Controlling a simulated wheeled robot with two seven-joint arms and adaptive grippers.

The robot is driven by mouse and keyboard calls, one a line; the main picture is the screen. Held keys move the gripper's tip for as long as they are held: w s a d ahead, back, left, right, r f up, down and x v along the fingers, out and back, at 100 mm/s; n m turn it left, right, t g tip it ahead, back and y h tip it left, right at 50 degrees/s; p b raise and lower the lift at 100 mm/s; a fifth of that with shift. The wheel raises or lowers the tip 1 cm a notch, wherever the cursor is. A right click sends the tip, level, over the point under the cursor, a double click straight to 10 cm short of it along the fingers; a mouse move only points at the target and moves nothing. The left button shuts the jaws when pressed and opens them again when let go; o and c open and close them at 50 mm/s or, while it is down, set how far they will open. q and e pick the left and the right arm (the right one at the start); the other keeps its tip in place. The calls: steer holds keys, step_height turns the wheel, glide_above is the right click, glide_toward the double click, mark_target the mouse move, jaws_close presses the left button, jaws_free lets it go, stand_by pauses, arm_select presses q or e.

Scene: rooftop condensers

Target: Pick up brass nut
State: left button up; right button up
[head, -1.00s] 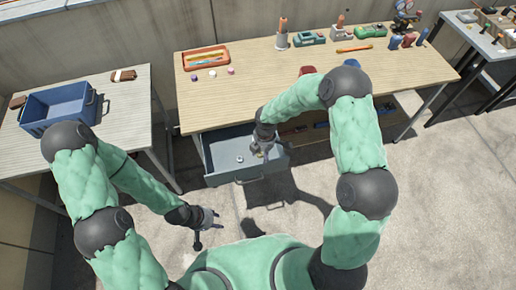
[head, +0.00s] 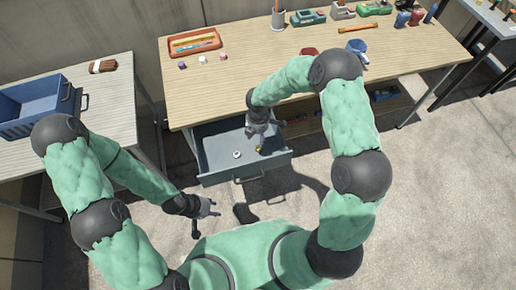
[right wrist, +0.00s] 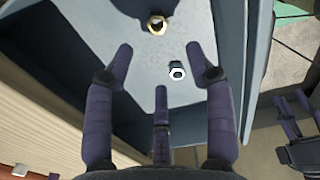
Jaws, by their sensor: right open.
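The brass nut (head: 259,149) lies on the floor of the open grey drawer (head: 216,173). In the right wrist view the brass nut (right wrist: 157,24) is near the top edge, beyond my fingertips. A silver nut (head: 237,154) lies beside it in the drawer; in the right wrist view the silver nut (right wrist: 177,71) shows between my fingers. My right gripper (head: 262,133) is open and empty above the drawer, its fingers (right wrist: 161,72) spread apart. My left gripper (head: 211,208) is open and empty, in front of the drawer and to its left.
The drawer hangs under a wooden workbench (head: 235,85), whose edge is close to my right arm. On the bench are an orange tray (head: 194,42), small caps and tools. A table with a blue crate (head: 35,105) stands at the left. The concrete floor at right is clear.

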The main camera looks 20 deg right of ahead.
steer(key=b, duration=0.2)
glide_above(259, 148)
steer(key=f, duration=0.5)
steer(key=shift+s+a, duration=0.1)
steer(key=shift+a, duration=0.15)
steer(key=f+b, duration=0.2)
steer(key=f, duration=0.3)
steer(key=shift+d+f, duration=0.15)
steer(key=shift+d, duration=0.05)
jaws_close()
